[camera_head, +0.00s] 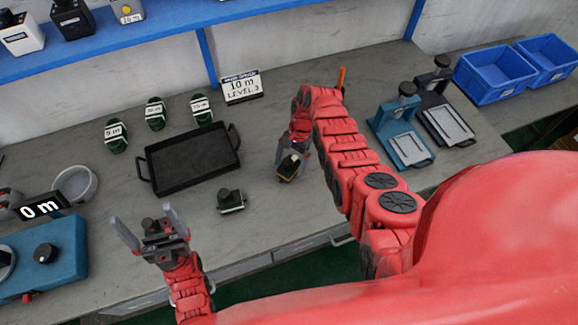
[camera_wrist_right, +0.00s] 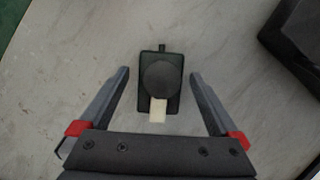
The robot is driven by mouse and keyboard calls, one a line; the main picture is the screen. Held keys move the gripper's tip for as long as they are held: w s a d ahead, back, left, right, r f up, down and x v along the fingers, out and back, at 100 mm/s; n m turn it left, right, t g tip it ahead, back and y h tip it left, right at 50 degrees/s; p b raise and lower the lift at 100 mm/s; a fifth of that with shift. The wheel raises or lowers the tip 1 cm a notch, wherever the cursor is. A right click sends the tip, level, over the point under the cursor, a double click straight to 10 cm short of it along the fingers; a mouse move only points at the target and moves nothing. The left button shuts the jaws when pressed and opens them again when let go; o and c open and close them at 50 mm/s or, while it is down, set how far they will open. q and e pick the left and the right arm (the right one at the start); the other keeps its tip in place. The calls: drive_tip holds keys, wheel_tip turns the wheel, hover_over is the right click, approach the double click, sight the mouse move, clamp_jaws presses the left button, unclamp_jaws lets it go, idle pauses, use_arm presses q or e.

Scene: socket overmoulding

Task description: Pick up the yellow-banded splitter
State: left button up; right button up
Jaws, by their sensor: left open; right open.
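The yellow-banded splitter (camera_head: 288,178) is a small dark block with a yellowish edge on the grey table, right of the black tray. My right gripper (camera_head: 291,160) is directly over it and partly hides it. In the right wrist view a dark block with a round knob and a pale label (camera_wrist_right: 158,110) sits between my open right fingers (camera_wrist_right: 158,75), with a gap on each side. A similar dark block with a whitish edge (camera_head: 231,201) lies to its left. My left gripper (camera_head: 149,218) is open and empty at the front left.
The black tray (camera_head: 192,160) is empty, with several green-black parts (camera_head: 155,114) behind it. A blue machine (camera_head: 40,262) and a bowl (camera_head: 75,184) are at left. Blue and dark presses (camera_head: 402,130) and blue bins (camera_head: 494,72) are at right.

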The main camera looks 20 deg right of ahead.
drive_tip(key=shift+s+f, duration=0.1)
drive_tip(key=shift+f, duration=0.1)
drive_tip(key=c, duration=1.5)
drive_tip(key=shift+r, duration=0.15)
